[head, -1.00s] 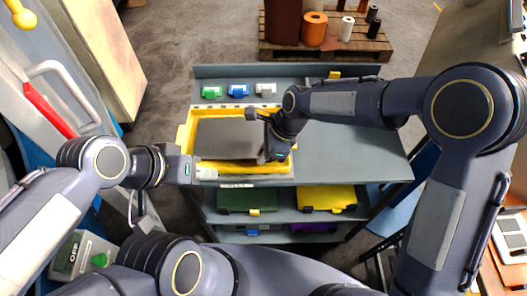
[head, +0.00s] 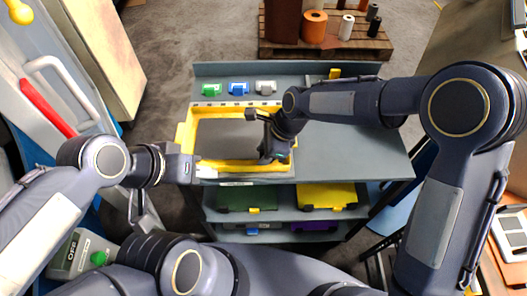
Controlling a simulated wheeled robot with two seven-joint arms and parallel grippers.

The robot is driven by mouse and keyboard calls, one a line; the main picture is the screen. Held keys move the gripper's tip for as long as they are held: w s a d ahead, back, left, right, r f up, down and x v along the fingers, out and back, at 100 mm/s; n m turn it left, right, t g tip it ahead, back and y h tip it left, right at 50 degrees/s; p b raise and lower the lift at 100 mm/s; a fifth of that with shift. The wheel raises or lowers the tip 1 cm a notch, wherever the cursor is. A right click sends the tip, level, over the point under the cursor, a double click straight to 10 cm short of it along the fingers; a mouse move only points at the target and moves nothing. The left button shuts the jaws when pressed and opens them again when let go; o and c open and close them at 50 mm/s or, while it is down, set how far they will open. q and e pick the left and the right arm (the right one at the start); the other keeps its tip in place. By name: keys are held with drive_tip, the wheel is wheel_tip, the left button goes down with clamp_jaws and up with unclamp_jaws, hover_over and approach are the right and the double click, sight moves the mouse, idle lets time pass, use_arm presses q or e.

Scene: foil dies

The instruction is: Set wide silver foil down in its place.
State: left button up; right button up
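A flat dark grey panel (head: 222,138), the only thing here that could be the wide silver foil, lies within the yellow frame of a tray (head: 228,168) on the grey bench top. The frame shows along its front and left sides. My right gripper (head: 266,158) points down over the right part of the panel; its fingertips are too small and dark to show whether they are shut on it. My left gripper (head: 203,172) is at the tray's front left corner, low by the bench edge; its finger opening is unclear.
The bench (head: 350,150) is clear to the right. A shelf below holds a green case (head: 240,197) and a yellow case (head: 325,196). A pallet with rolls stands behind.

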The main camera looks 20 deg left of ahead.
drive_tip(key=v, duration=0.7)
drive_tip(key=shift+d+r, duration=0.2)
drive_tip(key=shift+r, duration=0.15)
